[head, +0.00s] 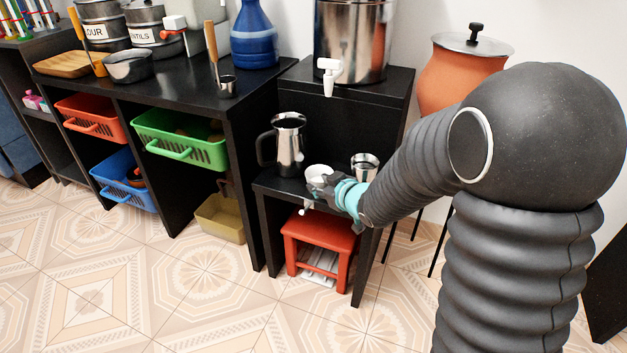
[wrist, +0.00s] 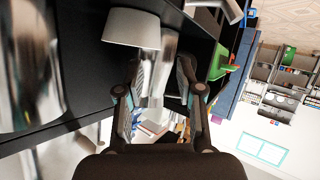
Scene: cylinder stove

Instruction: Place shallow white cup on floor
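The shallow white cup (head: 316,171) stands on the low black shelf, between a metal pitcher and a metal cup. My gripper (head: 322,188) is at the near side of the white cup, close to it in the head view. In the wrist view, a white cup (wrist: 131,27) shows at the upper left, beyond the left finger. My gripper (wrist: 162,75) has its two fingers spread there, with the shiny pitcher (wrist: 168,50) seen in the gap behind. I see nothing held. Whether a finger touches the cup, I cannot tell.
The metal pitcher (head: 290,145) stands left of the cup, and a metal cup (head: 365,166) stands right. A red stool (head: 320,230) is under the black shelf (head: 268,186). The patterned floor (head: 210,290) in front is clear. A white tap (head: 329,72) hangs above.

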